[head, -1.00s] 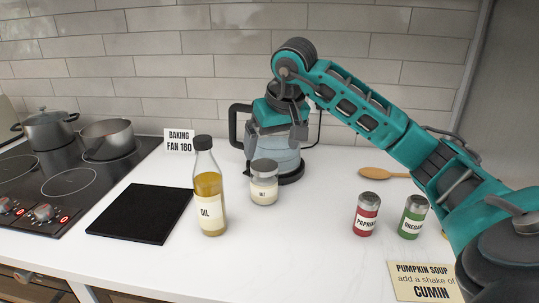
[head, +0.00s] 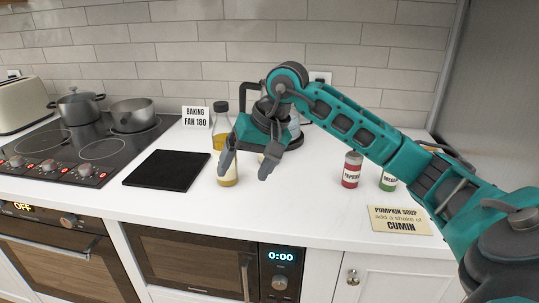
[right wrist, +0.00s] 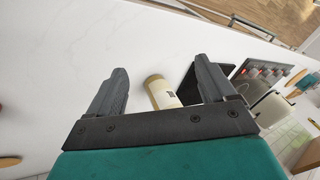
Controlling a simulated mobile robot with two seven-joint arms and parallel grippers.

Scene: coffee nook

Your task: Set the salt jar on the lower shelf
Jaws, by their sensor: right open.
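The salt jar (head: 262,157) is almost wholly hidden behind my right gripper in the head view; a small pale patch shows between the fingers. My right gripper (head: 245,172) is open, empty, and points down over the counter in front of the jar. Its left finger overlaps the oil bottle (head: 221,133). In the right wrist view the open fingers (right wrist: 163,82) straddle, in the picture, a pale yellow labelled container (right wrist: 158,88), apparently the oil bottle by its place beside the mat; contact cannot be told. My left gripper and a lower shelf are not in view.
The kettle (head: 247,95) is partly hidden behind my arm. Paprika (head: 351,171) and oregano (head: 388,180) jars and a recipe card (head: 400,220) are at right. A black mat (head: 166,171) and the hob (head: 70,150) are at left. The front counter is clear.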

